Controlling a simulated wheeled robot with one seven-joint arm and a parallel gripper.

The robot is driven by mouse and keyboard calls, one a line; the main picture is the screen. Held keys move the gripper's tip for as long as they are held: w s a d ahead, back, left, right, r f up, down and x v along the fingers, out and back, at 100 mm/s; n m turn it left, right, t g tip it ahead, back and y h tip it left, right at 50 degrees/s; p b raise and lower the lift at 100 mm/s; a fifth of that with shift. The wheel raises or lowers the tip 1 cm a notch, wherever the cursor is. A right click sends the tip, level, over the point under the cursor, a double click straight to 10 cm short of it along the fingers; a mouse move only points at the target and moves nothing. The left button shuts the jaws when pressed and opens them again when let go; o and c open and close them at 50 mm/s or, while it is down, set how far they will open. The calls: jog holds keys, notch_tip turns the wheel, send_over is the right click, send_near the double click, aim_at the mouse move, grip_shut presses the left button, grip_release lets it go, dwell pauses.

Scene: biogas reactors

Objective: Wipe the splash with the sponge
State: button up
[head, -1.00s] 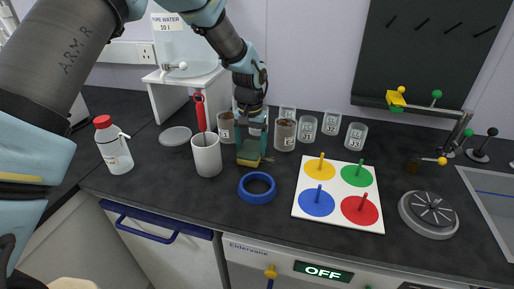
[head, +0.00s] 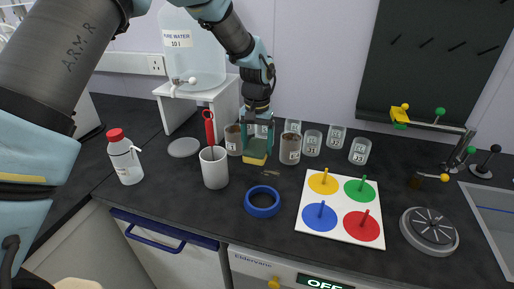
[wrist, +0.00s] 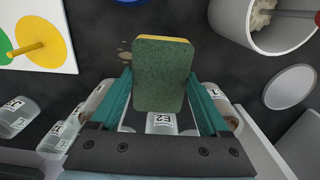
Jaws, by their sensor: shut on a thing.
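My gripper (head: 257,143) is shut on the sponge (head: 254,158), which is green with a yellow layer. In the wrist view the sponge (wrist: 161,76) sits between the two teal fingers, its green face toward the camera. A small brownish splash (head: 270,173) lies on the dark worktop, just in front and to the right of the sponge.
A white mug (head: 214,170) with a red-handled tool stands close left. A blue ring (head: 262,203) lies in front. Labelled jars (head: 290,149) stand behind and right. A board with coloured discs (head: 333,232) lies right. A white bottle (head: 125,160) stands far left.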

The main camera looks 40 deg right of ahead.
jog(key=shift+r, duration=0.1)
jog(key=shift+r+p, duration=0.95)
jog(key=shift+r, duration=0.55)
jog(key=shift+f, duration=0.1)
jog(key=shift+s, duration=0.1)
